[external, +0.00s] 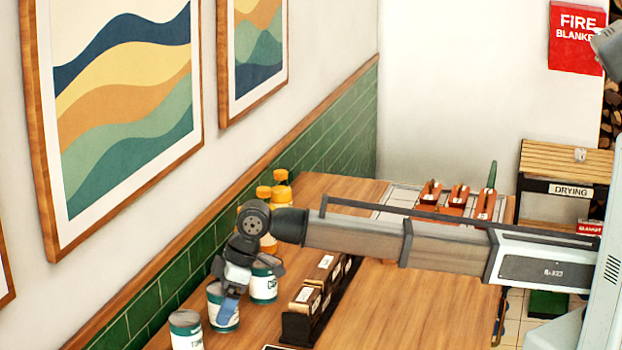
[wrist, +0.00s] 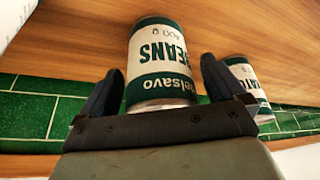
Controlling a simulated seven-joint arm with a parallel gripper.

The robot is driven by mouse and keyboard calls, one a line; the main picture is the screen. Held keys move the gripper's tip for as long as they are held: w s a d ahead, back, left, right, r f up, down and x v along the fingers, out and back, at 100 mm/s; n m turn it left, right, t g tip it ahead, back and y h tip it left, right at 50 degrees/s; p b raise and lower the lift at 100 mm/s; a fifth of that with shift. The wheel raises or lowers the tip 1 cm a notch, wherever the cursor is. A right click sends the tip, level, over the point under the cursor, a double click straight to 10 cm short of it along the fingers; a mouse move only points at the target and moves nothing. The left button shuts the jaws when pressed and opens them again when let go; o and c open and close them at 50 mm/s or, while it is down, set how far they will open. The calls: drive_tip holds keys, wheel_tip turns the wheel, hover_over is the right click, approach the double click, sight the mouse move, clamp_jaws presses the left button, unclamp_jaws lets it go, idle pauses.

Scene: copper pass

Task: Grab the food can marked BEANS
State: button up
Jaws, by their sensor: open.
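The BEANS can (wrist: 160,62), white with dark green bands, shows in the wrist view with its lettering upside down. It is between and beyond the two fingers of my gripper (wrist: 160,82), which are spread apart with nothing clamped. In the external view my gripper (external: 236,284) hangs low over the row of cans. The middle can (external: 217,292) is partly covered by a blue finger; it appears to be the BEANS can, but I cannot read its label there.
A similar can stands close to the right in the wrist view (wrist: 241,75), its label partly cut off. Another can (external: 186,332) stands front left. A dark rack with labelled boxes (external: 302,312) is right of the cans. Yellow-orange bottles (external: 281,190) stand behind, along the green-tiled wall (external: 325,135).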

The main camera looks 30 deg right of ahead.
drive_tip(key=shift+c, duration=0.2)
drive_tip(key=c, duration=1.4)
